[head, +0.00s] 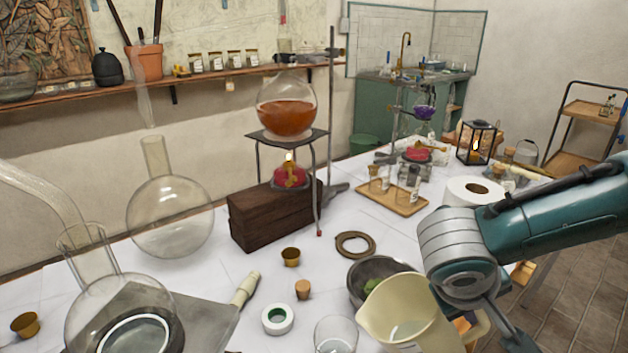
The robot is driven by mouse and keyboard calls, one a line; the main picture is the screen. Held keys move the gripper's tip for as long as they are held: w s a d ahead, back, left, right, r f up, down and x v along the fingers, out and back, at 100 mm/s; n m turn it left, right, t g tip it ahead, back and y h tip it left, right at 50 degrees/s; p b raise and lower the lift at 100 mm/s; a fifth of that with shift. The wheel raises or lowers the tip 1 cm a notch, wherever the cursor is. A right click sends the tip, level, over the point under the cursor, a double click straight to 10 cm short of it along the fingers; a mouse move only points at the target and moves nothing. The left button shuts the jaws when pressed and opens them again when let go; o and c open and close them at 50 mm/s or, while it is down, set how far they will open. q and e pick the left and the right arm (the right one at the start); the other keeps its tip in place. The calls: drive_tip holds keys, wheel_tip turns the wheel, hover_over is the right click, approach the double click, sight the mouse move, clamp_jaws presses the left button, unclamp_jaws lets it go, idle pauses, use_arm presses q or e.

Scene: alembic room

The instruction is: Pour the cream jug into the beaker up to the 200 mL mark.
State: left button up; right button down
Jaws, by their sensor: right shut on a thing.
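The cream jug (398,300) is at the bottom of the head view, right of centre, cut off by the lower edge. Its open mouth faces me and its lip points left, toward the beaker. A greyish patch shows inside; I cannot tell how much liquid it holds. My right gripper (488,328) is shut on the jug at its right side, with the fingers partly hidden. The clear glass beaker (336,334) stands just left of the jug, also cut off. Its marks and fill level cannot be read. My left gripper is not in view.
A dark bowl (362,272) sits behind the jug. Round glass flasks (170,220) stand at left. A tripod with an orange flask (286,108) stands behind.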

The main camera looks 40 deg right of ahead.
drive_tip(key=shift+w+a+r+g+h+b, duration=0.3)
drive_tip(key=shift+w+a+r+h+b, duration=0.1)
drive_tip(key=shift+w+r+b, duration=0.1)
drive_tip(key=r+b, duration=0.1)
drive_tip(key=w+a+g+h+b, duration=0.1)
drive_tip(key=shift+w+a+r+n+h+b, duration=0.1)
drive_tip(key=shift+a+r+n+h+b, duration=0.1)
drive_tip(key=shift+r+n+h+b, duration=0.15)
drive_tip(key=shift+w+a+r+g, duration=0.2)
drive_tip(key=shift+r+g, duration=0.1)
drive_tip(key=shift+r, duration=0.1)
drive_tip(key=shift+a+r+h, duration=0.1)
drive_tip(key=shift+r+h, duration=0.15)
drive_tip(key=shift+w+a+r, duration=0.15)
drive_tip(key=shift+w+r, duration=0.05)
drive_tip(key=shift+r, duration=0.05)
drive_tip(key=shift+a+r+g+h, duration=0.1)
drive_tip(key=shift+r+g+h, duration=0.2)
drive_tip(key=shift+h, duration=0.1)
drive_tip(key=shift+w+a+r+n+p, duration=0.15)
drive_tip(key=shift+w+r+n+p, duration=0.1)
drive_tip(key=shift+p, duration=0.25)
idle(0.6)
drive_tip(key=shift+a+r+g+h, duration=0.1)
drive_tip(key=shift+r+g+h, duration=0.15)
drive_tip(key=shift+g+h, duration=0.05)
idle(0.4)
